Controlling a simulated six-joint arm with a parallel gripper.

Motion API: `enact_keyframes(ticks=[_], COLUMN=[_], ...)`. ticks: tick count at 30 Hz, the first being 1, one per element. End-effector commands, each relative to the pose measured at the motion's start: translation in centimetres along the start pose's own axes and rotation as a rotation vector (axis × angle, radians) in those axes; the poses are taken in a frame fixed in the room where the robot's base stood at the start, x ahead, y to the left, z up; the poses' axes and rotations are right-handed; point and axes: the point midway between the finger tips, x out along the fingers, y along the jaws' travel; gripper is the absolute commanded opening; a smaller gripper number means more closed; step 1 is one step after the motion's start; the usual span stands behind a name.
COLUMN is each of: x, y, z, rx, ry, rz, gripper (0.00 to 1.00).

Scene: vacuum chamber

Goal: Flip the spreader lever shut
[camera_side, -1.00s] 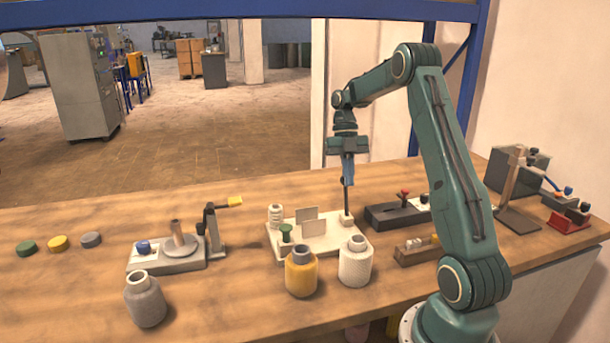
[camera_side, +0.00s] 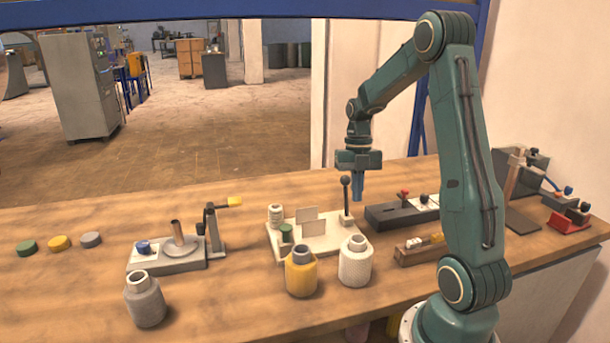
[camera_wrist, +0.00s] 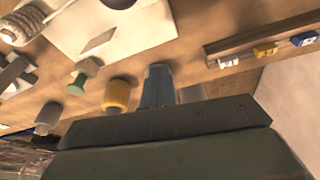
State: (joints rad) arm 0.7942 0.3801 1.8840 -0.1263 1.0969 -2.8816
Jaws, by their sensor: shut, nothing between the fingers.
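A thin dark lever (camera_side: 346,199) with a black ball knob stands nearly upright at the right end of a cream base plate (camera_side: 326,249); I take it for the spreader lever. In the wrist view the fingers (camera_wrist: 157,85) point over the bench, and I cannot clearly make out the lever there.
A yellow jar (camera_side: 301,273) and a white jar (camera_side: 355,263) stand in front of the base. A black box with a red knob (camera_side: 404,194) and a wooden block (camera_side: 417,252) are to the right.

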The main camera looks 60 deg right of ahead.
Motion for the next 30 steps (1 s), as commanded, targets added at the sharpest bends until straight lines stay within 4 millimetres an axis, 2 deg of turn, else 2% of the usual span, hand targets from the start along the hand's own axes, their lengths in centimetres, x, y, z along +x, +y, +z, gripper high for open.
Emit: enact_keyframes(ticks=[12,21,23,30], x=[0.7,2.4,2.3,-0.5], y=[-0.3,-0.3,-0.3,-0.3], z=[-1.0,-3.9,-4.5,-4.8], rx=[-0.012,-0.012,-0.012,-0.012], ry=[-0.179,-0.171,-0.173,-0.176], rz=[0.021,0.021,0.021,0.022], gripper=[0.00,0.00,0.00,0.00])
